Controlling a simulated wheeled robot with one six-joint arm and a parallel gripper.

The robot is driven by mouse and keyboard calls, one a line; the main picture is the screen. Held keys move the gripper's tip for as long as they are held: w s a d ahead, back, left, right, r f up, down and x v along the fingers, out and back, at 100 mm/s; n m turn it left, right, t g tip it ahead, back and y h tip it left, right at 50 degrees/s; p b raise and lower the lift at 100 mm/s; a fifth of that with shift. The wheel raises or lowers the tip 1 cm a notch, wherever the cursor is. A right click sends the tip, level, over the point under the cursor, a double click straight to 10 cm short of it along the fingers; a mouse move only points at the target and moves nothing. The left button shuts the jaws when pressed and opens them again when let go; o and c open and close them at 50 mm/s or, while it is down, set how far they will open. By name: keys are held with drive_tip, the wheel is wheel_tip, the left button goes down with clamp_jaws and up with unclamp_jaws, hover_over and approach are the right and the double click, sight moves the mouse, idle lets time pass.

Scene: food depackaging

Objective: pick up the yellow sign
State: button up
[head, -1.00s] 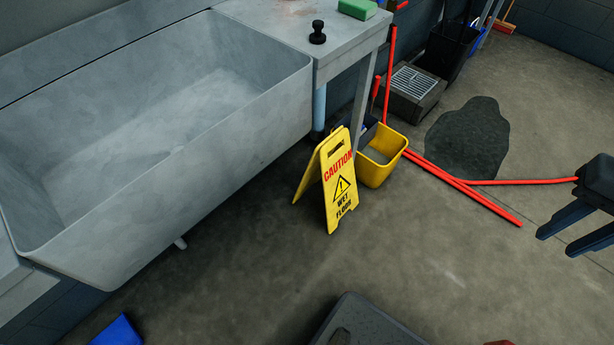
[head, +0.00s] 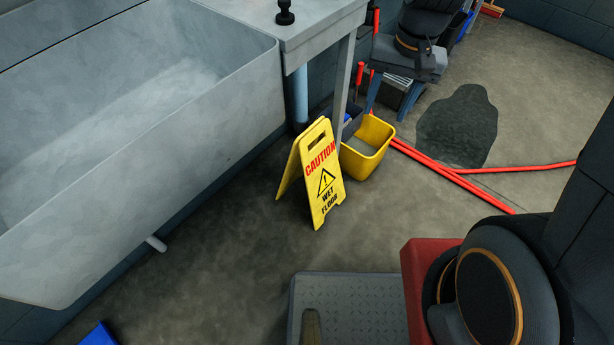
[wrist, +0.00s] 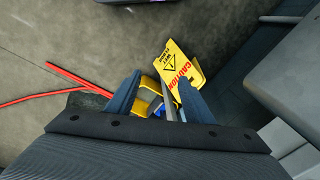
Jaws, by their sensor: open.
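The yellow caution sign (head: 322,184) stands open as an A-frame on the floor, in front of the sink bench. In the wrist view the sign (wrist: 176,62) lies beyond the fingertips, towards the right finger, which overlaps its lower edge. My gripper (head: 392,106) is open and empty. In the head view it appears up and right of the sign, past the yellow bucket. The wrist view shows both fingers of my gripper (wrist: 160,77) apart, with nothing held between them.
A yellow bucket (head: 368,147) stands just behind the sign, beside the table leg (head: 345,80). Red poles (head: 450,172) lie on the floor to the right, near a dark puddle (head: 458,125). A large grey sink (head: 230,110) borders the left. Floor in front of the sign is clear.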

sight(313, 129)
drive_tip(key=w+a+f+m+b, duration=0.1)
drive_tip(key=w+a+f+b, duration=0.2)
drive_tip(key=w+f, duration=0.4)
drive_tip(key=w+a+f+m+b, duration=0.2)
drive_tip(key=w+a+f+b, duration=0.2)
drive_tip(key=f, duration=0.7)
drive_tip(key=w+a+f+m+t+y+b, duration=0.1)
drive_tip(key=w+a+f+m+b, duration=0.1)
drive_tip(key=w+a+f, duration=0.5)
drive_tip(key=shift+w+a+f+b, duration=0.15)
drive_tip(key=shift+w+f+b, duration=0.3)
drive_tip(key=shift+w, duration=0.3)
drive_tip(key=shift+w+a+f+b, duration=0.1)
drive_tip(key=shift+w+f+b, duration=0.2)
drive_tip(key=shift+w+f, duration=0.35)
drive_tip(key=shift+a+b+x, duration=0.15)
drive_tip(key=shift+b+x, duration=0.1)
drive_tip(key=shift+x, duration=1.25)
drive_tip(key=shift+a+b+x, duration=0.15)
drive_tip(key=shift+b+x, duration=0.05)
drive_tip(key=shift+x, duration=1.25)
clamp_jaws()
drive_tip(key=shift+r, duration=0.1)
drive_tip(key=shift+w, duration=0.1)
